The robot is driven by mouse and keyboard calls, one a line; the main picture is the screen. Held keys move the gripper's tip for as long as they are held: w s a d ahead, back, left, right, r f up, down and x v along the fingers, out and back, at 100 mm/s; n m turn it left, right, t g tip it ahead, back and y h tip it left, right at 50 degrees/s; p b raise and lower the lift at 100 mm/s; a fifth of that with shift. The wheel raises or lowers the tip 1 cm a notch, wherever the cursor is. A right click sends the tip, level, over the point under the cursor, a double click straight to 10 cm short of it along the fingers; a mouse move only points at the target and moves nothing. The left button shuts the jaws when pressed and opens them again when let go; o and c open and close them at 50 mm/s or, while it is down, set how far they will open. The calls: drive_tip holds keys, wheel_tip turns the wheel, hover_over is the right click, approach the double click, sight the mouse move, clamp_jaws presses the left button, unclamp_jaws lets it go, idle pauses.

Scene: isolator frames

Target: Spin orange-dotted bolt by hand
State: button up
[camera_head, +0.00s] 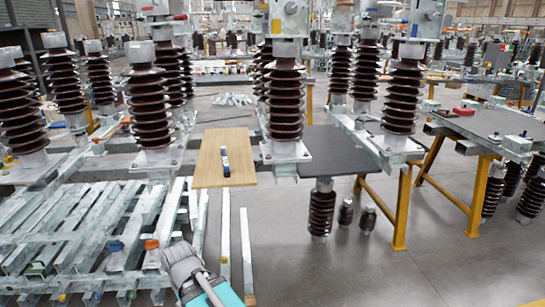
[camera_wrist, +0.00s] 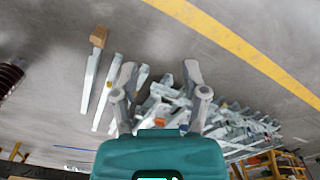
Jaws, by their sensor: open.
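My gripper (camera_head: 178,252) is at the bottom centre of the head view, just right of a small orange spot (camera_head: 152,244) on the stacked metal bars. In the wrist view its two fingers are spread apart and my gripper (camera_wrist: 160,72) holds nothing. A small orange patch (camera_wrist: 160,121) shows low between the fingers, close to the teal body. Whether either orange mark is the dot on a bolt is too small to tell. A blue spot (camera_head: 116,246) lies left of the orange one. Part of the bars behind my gripper is hidden.
Galvanized bars (camera_head: 60,225) lie stacked at the lower left. Brown ribbed insulators (camera_head: 284,95) stand on frames behind. A dark table (camera_head: 335,150) has yellow legs. Floor (camera_head: 350,270) at lower right is clear.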

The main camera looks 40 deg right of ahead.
drive_tip(key=shift+o, duration=0.6)
drive_tip(key=shift+a, duration=0.1)
drive_tip(key=w+d+r+n+t+h, duration=0.2)
drive_tip(key=w+d+n+h, duration=0.3)
drive_tip(key=d, duration=0.6)
drive_tip(key=w+d+r+n+t+h, duration=0.2)
drive_tip(key=w+d+r, duration=0.1)
drive_tip(key=w+d, duration=0.65)
drive_tip(key=w+d+r+n+t+h, duration=0.3)
drive_tip(key=d+r+n, duration=0.3)
drive_tip(key=d+n, duration=0.3)
drive_tip(key=w+d+r+n+t+h, duration=0.3)
drive_tip(key=w+d+r+n, duration=0.3)
drive_tip(key=d+n, duration=0.3)
drive_tip(key=shift+d+r+t+h, duration=0.3)
drive_tip(key=shift+d+r+h, duration=0.5)
drive_tip(key=shift+d, duration=0.95)
drive_tip(key=shift+w, duration=0.1)
